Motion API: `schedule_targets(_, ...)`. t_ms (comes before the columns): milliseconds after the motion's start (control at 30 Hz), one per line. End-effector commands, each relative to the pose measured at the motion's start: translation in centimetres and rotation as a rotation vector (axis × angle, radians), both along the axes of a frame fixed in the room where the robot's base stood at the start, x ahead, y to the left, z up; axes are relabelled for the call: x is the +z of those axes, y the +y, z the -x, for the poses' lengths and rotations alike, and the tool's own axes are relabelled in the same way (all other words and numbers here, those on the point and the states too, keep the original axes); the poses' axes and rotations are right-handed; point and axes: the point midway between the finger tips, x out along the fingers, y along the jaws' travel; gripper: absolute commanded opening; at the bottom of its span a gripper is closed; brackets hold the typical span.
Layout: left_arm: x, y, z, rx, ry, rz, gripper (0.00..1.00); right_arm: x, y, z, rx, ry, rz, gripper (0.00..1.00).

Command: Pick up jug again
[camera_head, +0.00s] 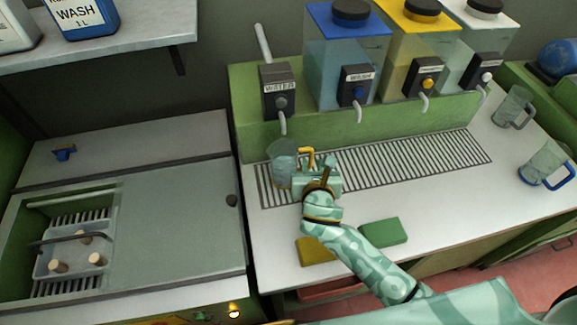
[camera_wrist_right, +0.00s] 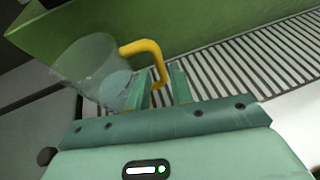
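A clear jug (camera_head: 284,167) with a yellow handle (camera_head: 306,153) stands upright on the slotted drain grate (camera_head: 420,155), below the water tap. It holds some bluish liquid. My right gripper (camera_head: 318,164) is at the handle side of the jug. In the right wrist view the jug (camera_wrist_right: 85,65) is on the left, and its yellow handle (camera_wrist_right: 143,48) reaches down between the fingers of my right gripper (camera_wrist_right: 162,85). The fingers stand apart with a small gap beside the handle. My left gripper is not in view.
The water dispenser (camera_head: 279,88) stands behind the jug. Tanks with blue (camera_head: 345,60), yellow and white lids stand to its right. Two other jugs (camera_head: 546,160) are at the right. Yellow (camera_head: 315,250) and green (camera_head: 384,232) cloths lie at the front. A tray with corks (camera_head: 70,265) is at the left.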

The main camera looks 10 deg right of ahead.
Motion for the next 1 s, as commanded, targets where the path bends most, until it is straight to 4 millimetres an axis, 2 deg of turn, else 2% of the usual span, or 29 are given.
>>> schedule_targets(100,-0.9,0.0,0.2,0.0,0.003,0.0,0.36,-1.0,-0.3,-1.8,-0.001,0.0,0.002,0.22)
schedule_targets(200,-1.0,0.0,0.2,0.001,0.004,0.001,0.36,-1.2,-0.4,-2.6,-0.001,0.0,0.001,0.22)
schedule_targets(433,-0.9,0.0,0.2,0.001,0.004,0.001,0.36,-1.1,-0.4,-2.7,0.0,0.0,0.001,0.22)
schedule_targets(500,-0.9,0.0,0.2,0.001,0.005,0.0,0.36,-1.1,-0.4,-2.7,0.0,0.0,0.001,0.03)
schedule_targets(533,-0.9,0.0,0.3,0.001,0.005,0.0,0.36,-1.1,-0.4,-2.6,0.0,0.0,0.001,0.0)
schedule_targets(1000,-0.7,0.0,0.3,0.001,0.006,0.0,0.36,-0.9,-0.5,-2.7,0.0,0.0,0.001,0.0)
